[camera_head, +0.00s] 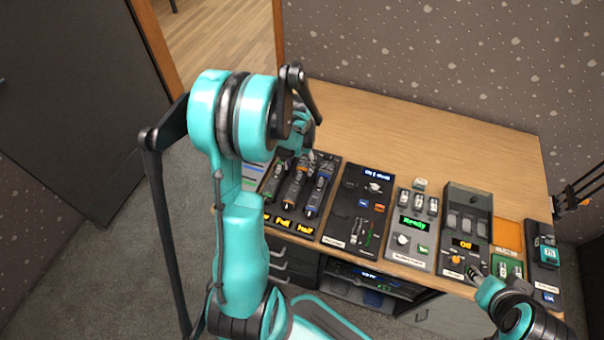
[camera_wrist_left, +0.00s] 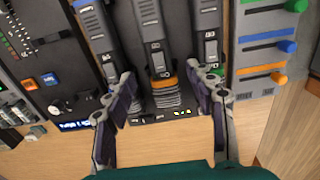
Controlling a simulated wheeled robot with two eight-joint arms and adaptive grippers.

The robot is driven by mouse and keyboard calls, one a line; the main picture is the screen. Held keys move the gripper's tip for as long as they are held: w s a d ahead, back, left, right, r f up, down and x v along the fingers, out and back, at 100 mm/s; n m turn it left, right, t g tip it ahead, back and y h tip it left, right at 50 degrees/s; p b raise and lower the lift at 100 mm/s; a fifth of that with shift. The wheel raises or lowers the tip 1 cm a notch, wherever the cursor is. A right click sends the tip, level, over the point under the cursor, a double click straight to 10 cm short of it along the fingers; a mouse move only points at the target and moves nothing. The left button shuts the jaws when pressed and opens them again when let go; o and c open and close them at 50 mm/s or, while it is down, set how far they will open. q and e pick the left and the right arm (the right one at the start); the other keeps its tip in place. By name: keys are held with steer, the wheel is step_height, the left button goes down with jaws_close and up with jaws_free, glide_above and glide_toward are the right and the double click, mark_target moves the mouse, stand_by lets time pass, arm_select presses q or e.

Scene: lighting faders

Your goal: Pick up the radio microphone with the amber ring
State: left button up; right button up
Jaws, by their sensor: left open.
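The radio microphone with the amber ring (camera_wrist_left: 164,84) is the middle one of three dark handheld microphones in a charger dock. It also shows in the head view (camera_head: 294,187), partly hidden. My left gripper (camera_wrist_left: 165,72) is open, with one finger on each side of the amber-ringed microphone. The fingers overlap the blue-marked microphone (camera_wrist_left: 96,28) at left and the green-ringed microphone (camera_wrist_left: 208,25) at right. Contact cannot be told. In the head view the left gripper (camera_head: 302,154) is over the dock, largely behind my arm. My right gripper (camera_head: 475,271) is at lower right, its jaws unclear.
The dock stands on a wooden desk (camera_head: 400,120). To its right are a dark fader console (camera_head: 345,205), a grey panel with a green display (camera_head: 402,250) and a black unit with an orange display (camera_head: 466,200). A colored slider panel (camera_wrist_left: 262,45) is beside the dock. The back of the desk is clear.

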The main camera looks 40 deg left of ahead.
mark_target(299, 176)
arm_select(q)
step_height(299, 176, down, 6)
steer(key=shift+r+b, duration=0.15)
steer(key=shift+b, duration=1.05)
steer(key=shift+f, duration=0.4)
steer(key=shift+s+d+r, duration=0.1)
steer(key=shift+c, duration=1.2)
jaws_close()
